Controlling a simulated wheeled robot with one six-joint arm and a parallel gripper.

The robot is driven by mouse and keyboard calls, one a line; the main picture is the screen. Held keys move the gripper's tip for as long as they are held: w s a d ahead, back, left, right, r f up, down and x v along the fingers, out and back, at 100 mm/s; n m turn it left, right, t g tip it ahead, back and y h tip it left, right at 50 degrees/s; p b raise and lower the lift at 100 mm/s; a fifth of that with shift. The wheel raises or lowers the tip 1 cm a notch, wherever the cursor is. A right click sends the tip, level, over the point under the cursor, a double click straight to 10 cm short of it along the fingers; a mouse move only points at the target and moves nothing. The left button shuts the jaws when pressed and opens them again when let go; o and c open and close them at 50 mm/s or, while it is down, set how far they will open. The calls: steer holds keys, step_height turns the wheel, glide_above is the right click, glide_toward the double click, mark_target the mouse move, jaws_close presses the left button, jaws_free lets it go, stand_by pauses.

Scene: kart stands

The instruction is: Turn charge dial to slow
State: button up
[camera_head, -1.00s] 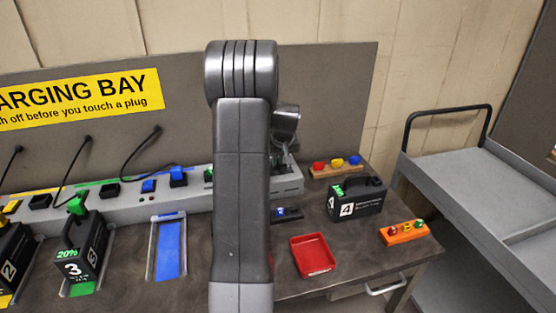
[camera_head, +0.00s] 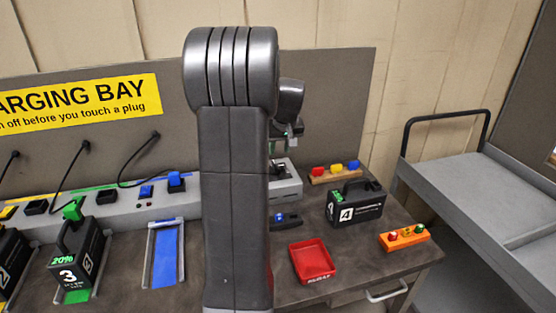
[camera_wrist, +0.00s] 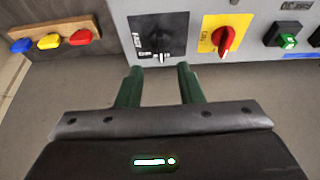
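The charge dial seems to be the black plate (camera_wrist: 158,32) with a small pale-tipped knob, on the grey charger unit in the wrist view. Its small labels are too blurred to read, and I cannot tell its setting. My gripper (camera_wrist: 160,70) is open and empty. Its two green fingers are apart, below the plate in the picture, with the knob between their tips in line. I see no clear contact. In the head view my arm hides most of the gripper; the black plate (camera_head: 277,170) shows partly below it.
A red rotary switch (camera_wrist: 227,40) on a yellow plate sits right of the dial. A wooden block with red, yellow and blue knobs (camera_head: 335,171) stands close by. Battery 4 (camera_head: 356,205), a red tray (camera_head: 312,262) and an orange block (camera_head: 404,238) are on the bench.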

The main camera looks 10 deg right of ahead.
steer(key=v, duration=0.4)
steer(key=p+x, duration=0.1)
steer(key=x, duration=1.3)
steer(key=shift+s+r, duration=0.1)
steer(key=shift+r, duration=0.05)
steer(key=shift+f, duration=0.3)
steer(key=shift+a+r+m+h+p, duration=0.25)
steer(key=shift+m+p, duration=0.2)
steer(key=shift+m, duration=0.35)
steer(key=shift+a+f+m+h, duration=0.15)
steer(key=shift+m+h, duration=0.4)
steer(key=shift+m, duration=0.85)
steer(key=shift+a+m+g, duration=0.1)
steer(key=shift+m+g, duration=0.2)
steer(key=shift+m, duration=0.3)
